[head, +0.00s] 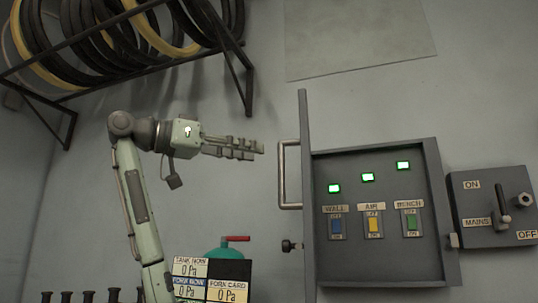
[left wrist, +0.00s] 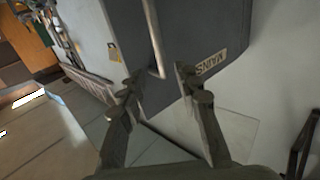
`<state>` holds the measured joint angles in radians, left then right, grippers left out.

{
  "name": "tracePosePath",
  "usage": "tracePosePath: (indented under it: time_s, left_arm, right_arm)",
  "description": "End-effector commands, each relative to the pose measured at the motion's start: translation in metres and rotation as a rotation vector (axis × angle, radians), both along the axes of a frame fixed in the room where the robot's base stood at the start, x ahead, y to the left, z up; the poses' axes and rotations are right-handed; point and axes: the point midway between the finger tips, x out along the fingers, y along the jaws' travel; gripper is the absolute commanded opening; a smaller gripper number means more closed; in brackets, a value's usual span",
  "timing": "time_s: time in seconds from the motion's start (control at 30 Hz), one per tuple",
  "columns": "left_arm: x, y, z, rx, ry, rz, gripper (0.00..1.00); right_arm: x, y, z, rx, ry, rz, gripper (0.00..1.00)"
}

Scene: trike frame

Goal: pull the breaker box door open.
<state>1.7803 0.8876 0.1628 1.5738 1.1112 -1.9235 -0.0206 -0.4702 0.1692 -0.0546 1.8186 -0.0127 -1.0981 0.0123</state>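The grey breaker box (head: 437,205) is on the wall at right in the head view. Its door (head: 305,195) stands swung out at the left side, seen nearly edge-on, with the inside of the box in plain sight. The door's bar handle (head: 283,175) sticks out to the left; it also shows in the left wrist view (left wrist: 153,38). My left gripper (head: 260,147) is just left of the handle's upper part. In the left wrist view its fingers (left wrist: 157,80) are spread and empty, with the handle's end seen between or just beyond the tips. Contact cannot be told.
Inside the box are three green lights (head: 368,177) and three switches (head: 376,226). A mains box (head: 488,207) with a lever sits to the right. A rack of tyres (head: 110,50) hangs at upper left. A gauge panel (head: 212,280) and teal tank (head: 225,250) stand below my left arm.

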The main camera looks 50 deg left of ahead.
Motion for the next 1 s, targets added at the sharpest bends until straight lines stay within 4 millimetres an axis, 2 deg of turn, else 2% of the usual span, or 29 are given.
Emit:
tracePosePath:
  time_s: [0.1, 0.3, 1.0]
  left_arm:
    - [-0.019, 0.005, 0.0, 0.001, -0.001, 0.001, 0.33]
    - [-0.033, 0.008, 0.0, 0.001, 0.0, -0.001, 0.33]
    - [-0.033, 0.008, 0.0, 0.001, 0.0, -0.001, 0.33]
  right_arm:
    - [0.0, 0.0, 0.0, 0.0, -0.001, 0.0, 0.4]
    - [0.001, 0.0, 0.0, 0.001, -0.001, 0.0, 0.4]
    - [0.002, 0.001, 0.001, 0.003, -0.004, 0.0, 0.4]
